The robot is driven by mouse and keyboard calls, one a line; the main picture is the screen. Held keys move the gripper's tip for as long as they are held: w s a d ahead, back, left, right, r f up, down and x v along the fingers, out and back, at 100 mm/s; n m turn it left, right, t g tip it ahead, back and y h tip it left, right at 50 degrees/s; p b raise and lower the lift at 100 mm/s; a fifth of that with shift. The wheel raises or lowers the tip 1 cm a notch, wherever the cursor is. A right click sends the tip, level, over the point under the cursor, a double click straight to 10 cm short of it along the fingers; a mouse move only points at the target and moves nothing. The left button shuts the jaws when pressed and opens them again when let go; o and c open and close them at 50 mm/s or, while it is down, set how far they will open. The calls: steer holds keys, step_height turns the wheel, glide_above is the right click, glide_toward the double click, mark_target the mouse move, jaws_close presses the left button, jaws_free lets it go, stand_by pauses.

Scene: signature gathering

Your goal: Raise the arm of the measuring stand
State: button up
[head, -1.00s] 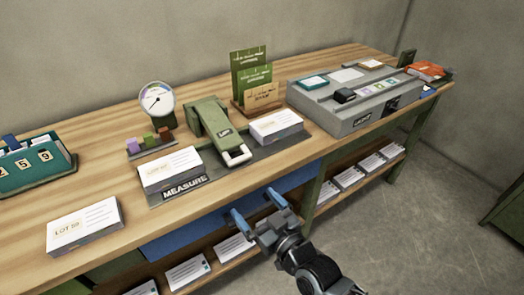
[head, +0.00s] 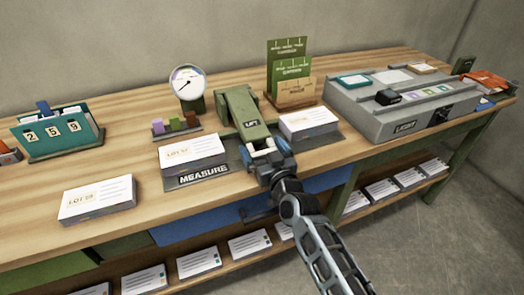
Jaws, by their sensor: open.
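The measuring stand stands on the wooden bench, with a grey base marked MEASURE (head: 205,173). Its green arm (head: 243,108) carries a LIFT label and slopes down toward the bench's front edge. My gripper (head: 263,148) is at the front end of this arm, with blue fingers open around or beside the pale handle there. The handle is mostly hidden by my gripper, so I cannot tell whether the fingers touch it. A round dial gauge (head: 187,84) stands behind the stand's left side.
Stacks of white cards (head: 193,151) and (head: 309,123) flank the green arm. Another card stack (head: 97,199) lies at the front left. A grey box (head: 405,120) stands to the right, a teal number holder (head: 62,137) to the left. Green leaflets (head: 290,62) stand behind.

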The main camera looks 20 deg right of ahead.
steer(key=shift+w, duration=0.45)
steer(key=shift+c, duration=0.2)
steer(key=c, duration=1.3)
steer(key=shift+o, duration=0.2)
steer(key=shift+r, duration=0.1)
steer(key=shift+r, duration=0.15)
